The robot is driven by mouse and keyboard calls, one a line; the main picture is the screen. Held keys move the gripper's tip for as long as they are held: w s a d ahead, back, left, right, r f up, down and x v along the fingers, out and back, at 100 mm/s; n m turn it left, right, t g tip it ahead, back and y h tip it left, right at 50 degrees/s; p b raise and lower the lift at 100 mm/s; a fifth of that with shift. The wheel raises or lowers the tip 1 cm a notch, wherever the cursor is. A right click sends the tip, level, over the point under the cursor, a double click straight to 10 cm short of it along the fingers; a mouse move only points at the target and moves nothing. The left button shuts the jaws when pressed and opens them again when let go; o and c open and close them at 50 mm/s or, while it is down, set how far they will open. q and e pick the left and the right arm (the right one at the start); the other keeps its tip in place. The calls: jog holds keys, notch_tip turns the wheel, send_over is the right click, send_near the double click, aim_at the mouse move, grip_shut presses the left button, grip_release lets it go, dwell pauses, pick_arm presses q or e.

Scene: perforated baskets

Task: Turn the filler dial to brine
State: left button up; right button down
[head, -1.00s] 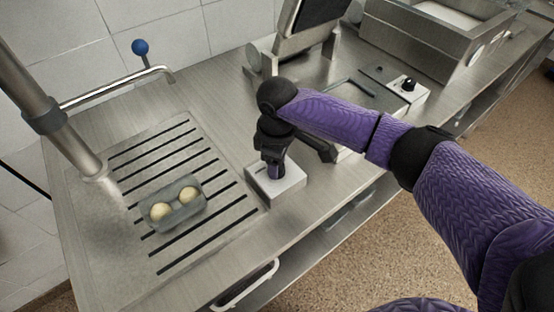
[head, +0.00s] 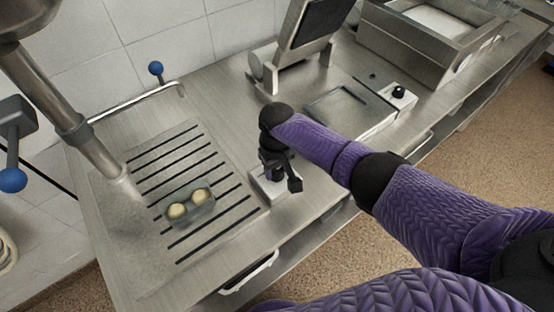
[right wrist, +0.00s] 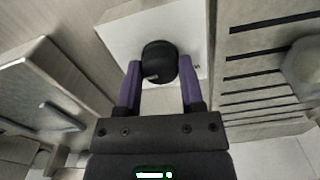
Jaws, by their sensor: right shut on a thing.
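The dial is a round black knob (right wrist: 158,60) on a white box (head: 267,194) that stands on the steel counter beside the slotted drain area. My right gripper (head: 272,176) reaches down over this box in the head view and hides the knob there. In the right wrist view, the purple fingers of my right gripper (right wrist: 159,74) stand on both sides of the knob and are shut on it. A small pale mark shows low on the knob's side. Any label on the box is too small to read. My left gripper is not in view.
A grey tray (head: 171,222) with two pale round pieces sits on the slotted drain (head: 196,160) to the left. A second black knob (head: 398,92) is on a white box by the hinged press (head: 297,48). A steel basin (head: 400,35) stands at the back right.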

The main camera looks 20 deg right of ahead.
jog(key=shift+r+m+p, duration=0.15)
jog(key=shift+m+p, duration=0.35)
jog(key=shift+m, duration=0.5)
jog(key=m+p, duration=0.1)
jog(key=m, duration=0.1)
jog(key=shift+m, duration=0.3)
jog(key=m+p, duration=0.1)
jog(key=m, duration=0.2)
jog(key=shift+a, duration=0.1)
jog(key=shift+m, duration=1)
jog(key=shift+w, duration=0.1)
jog(key=shift+c, duration=1.1)
grip_release()
